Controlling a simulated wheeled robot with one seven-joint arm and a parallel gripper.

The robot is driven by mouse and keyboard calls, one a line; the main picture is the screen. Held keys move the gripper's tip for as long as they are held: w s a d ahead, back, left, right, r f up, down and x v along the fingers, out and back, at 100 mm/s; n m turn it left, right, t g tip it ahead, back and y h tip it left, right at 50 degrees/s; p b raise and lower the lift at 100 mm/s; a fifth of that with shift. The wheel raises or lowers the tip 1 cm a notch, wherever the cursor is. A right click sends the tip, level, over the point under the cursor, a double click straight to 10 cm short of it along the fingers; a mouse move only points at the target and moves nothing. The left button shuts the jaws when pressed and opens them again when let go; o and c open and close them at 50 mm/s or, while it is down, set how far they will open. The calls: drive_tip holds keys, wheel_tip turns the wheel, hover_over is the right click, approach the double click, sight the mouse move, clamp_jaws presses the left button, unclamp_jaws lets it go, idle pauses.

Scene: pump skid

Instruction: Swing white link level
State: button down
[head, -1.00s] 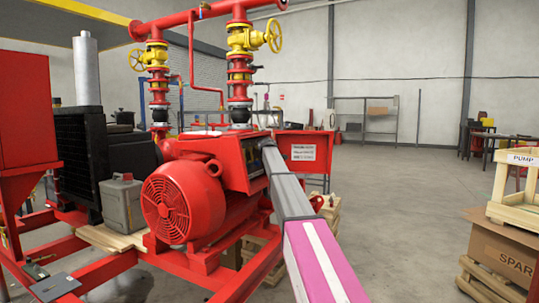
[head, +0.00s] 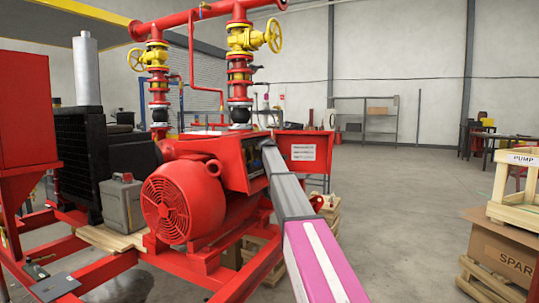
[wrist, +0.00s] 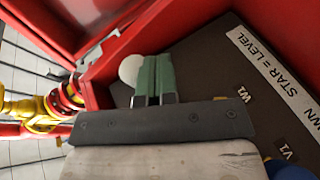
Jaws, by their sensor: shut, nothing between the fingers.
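In the wrist view my gripper (wrist: 155,72) has its two green fingers together, with nothing between them. They are inside a red-walled box over its dark back panel (wrist: 210,65). A white rounded piece (wrist: 130,68) shows just left of the fingertips, partly hidden behind them. It may be the white link, but its length and angle do not show. I cannot tell whether the fingers touch it. In the head view my arm reaches to the red box (head: 232,160) on the motor, and my gripper is hidden there.
A label strip (wrist: 285,75) ending "STAR = LEVEL" and small tags W1 (wrist: 242,93) and V1 (wrist: 286,150) are on the panel. Red walls edge the box closely. The red motor (head: 185,205) lies below. Open floor (head: 400,210) is at the right.

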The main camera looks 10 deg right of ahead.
drive_tip(key=v, duration=1)
drive_tip(key=shift+s+r, duration=0.2)
drive_tip(key=shift+s, duration=0.15)
drive_tip(key=shift+a, duration=0.1)
